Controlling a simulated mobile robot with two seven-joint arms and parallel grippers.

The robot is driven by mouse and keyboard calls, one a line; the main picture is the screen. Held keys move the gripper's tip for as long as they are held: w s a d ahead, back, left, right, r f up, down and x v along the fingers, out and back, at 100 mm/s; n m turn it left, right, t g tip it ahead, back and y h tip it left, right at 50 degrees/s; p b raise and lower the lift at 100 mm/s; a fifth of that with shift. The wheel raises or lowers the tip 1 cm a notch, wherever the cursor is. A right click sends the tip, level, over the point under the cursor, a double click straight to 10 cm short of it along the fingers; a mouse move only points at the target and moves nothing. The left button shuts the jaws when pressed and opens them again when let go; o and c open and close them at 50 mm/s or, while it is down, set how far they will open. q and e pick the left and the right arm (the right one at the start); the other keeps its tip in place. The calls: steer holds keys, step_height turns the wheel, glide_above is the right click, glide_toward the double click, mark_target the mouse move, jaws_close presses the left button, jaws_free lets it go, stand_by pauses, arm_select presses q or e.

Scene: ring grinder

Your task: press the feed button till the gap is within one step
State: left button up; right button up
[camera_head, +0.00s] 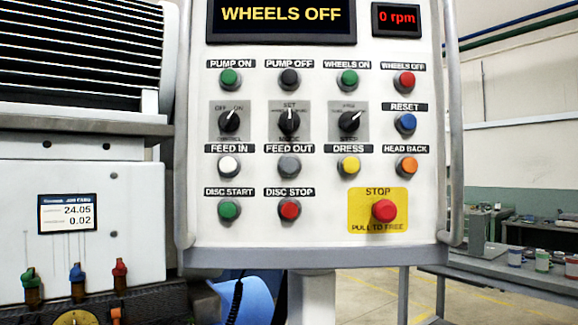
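The control panel (330,225) fills the middle of the head view. The white FEED IN button (229,167) sits at the left of the third row. The grey FEED OUT button (289,167) is to its right. The panel's top screen (281,16) reads WHEELS OFF, and the small red display (396,19) reads 0 rpm. A small gauge display (67,213) on the machine at the left reads 24.05 and 0.02; its fine labels are too small to read. Neither gripper is in view.
A red STOP button (384,210) on a yellow plate is at the panel's lower right. Selector knobs (289,121) stand above the feed buttons. A grey handrail (455,130) runs along the panel's right edge. A bench (520,275) with jars is at the right.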

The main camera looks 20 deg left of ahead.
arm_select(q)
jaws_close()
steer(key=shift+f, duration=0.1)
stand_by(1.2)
